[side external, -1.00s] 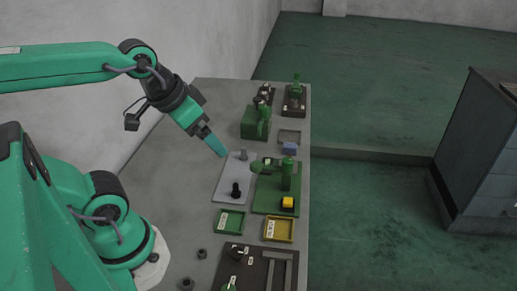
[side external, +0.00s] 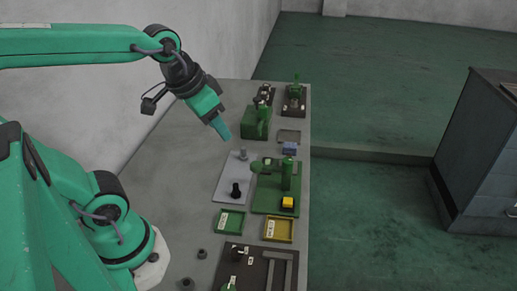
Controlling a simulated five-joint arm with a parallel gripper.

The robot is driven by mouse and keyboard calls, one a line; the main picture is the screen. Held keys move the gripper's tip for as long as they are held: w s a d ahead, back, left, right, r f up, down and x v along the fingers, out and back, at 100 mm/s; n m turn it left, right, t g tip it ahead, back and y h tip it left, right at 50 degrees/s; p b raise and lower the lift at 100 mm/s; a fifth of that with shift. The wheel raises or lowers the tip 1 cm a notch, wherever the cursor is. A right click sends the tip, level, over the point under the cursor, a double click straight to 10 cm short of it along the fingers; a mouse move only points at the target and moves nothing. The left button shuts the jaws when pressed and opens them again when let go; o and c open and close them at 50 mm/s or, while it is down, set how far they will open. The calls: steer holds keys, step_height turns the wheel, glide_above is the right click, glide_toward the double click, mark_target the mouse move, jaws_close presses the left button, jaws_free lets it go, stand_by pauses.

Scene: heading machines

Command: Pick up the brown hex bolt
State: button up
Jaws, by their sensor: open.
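My gripper (side external: 223,131) is open and hangs above the far half of the bench, angled down and right. Nothing shows between its fingers, though they are small here. A light grey plate (side external: 225,179) lies below it. A black bolt-like piece (side external: 236,190) stands upright on the plate's near part, and a grey one (side external: 243,155) stands at its far end. My gripper is apart from both. No piece here looks clearly brown, so I cannot tell which is the brown hex bolt.
A green machine (side external: 286,178) with a yellow button stands right of the plate. A green tray (side external: 229,221) and a yellow tray (side external: 278,229) lie nearer. More green machines (side external: 257,122) stand at the back. The bench's left part (side external: 170,165) is clear.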

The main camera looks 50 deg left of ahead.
steer(key=w+m+g, duration=0.1)
steer(key=w, duration=0.6)
steer(key=m+g, duration=0.3)
steer(key=g, duration=0.1)
glide_above(289, 155)
steer(key=f, duration=1.3)
steer(key=shift+s+f, duration=0.35)
steer(key=shift+w+a+f, duration=0.1)
steer(key=shift+w+f, duration=0.25)
steer(key=shift+f, duration=0.2)
steer(key=shift+f, duration=0.1)
steer(key=shift+f, duration=3.8)
jaws_close()
